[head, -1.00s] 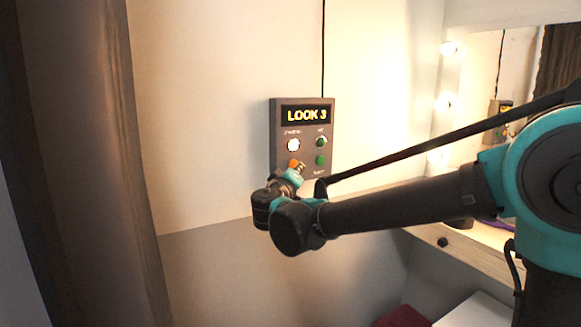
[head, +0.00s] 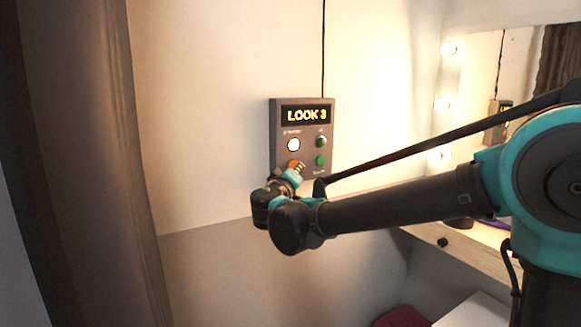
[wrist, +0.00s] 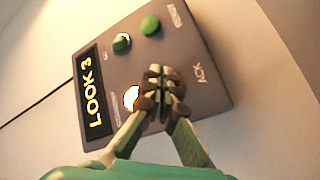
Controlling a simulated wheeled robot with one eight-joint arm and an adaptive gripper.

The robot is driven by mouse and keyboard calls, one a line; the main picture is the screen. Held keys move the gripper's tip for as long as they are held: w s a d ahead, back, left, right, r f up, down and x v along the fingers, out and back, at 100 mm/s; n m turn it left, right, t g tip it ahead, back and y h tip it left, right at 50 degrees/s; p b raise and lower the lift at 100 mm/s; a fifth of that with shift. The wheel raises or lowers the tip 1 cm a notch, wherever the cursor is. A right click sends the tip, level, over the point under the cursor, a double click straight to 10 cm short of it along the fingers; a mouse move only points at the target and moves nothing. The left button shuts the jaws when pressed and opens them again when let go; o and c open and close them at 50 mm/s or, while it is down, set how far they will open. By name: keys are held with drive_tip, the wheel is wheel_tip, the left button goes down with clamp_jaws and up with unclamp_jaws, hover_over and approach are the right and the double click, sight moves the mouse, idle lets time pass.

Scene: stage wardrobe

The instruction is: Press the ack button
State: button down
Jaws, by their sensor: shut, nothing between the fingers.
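A grey control panel (head: 311,152) hangs on the wall, its display reading LOOK 3. The ack button (head: 292,163) is orange, at the panel's lower left in the head view. In the wrist view the ACK label (wrist: 202,74) shows beside it, but the button is mostly behind the fingertips. My gripper (head: 299,168) is shut and empty, its tips in front of the ack button; they also show in the wrist view (wrist: 160,88). I cannot tell whether they touch it.
The panel also has a lit white button (head: 293,145), a green knob (head: 321,141) and a green button (head: 320,161), all close to my gripper. A curtain (head: 85,160) hangs at left. A dressing table (head: 460,247) with a lit mirror stands at right.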

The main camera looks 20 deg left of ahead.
drive_tip(key=shift+w+a, duration=0.1)
idle(0.5)
drive_tip(key=shift+w+a, duration=0.2)
drive_tip(key=shift+w+a, duration=0.3)
idle(0.9)
drive_tip(key=shift+s+d, duration=0.55)
drive_tip(key=shift+d, duration=0.1)
idle(0.3)
drive_tip(key=shift+s+d, duration=1.65)
drive_tip(key=shift+d, duration=0.25)
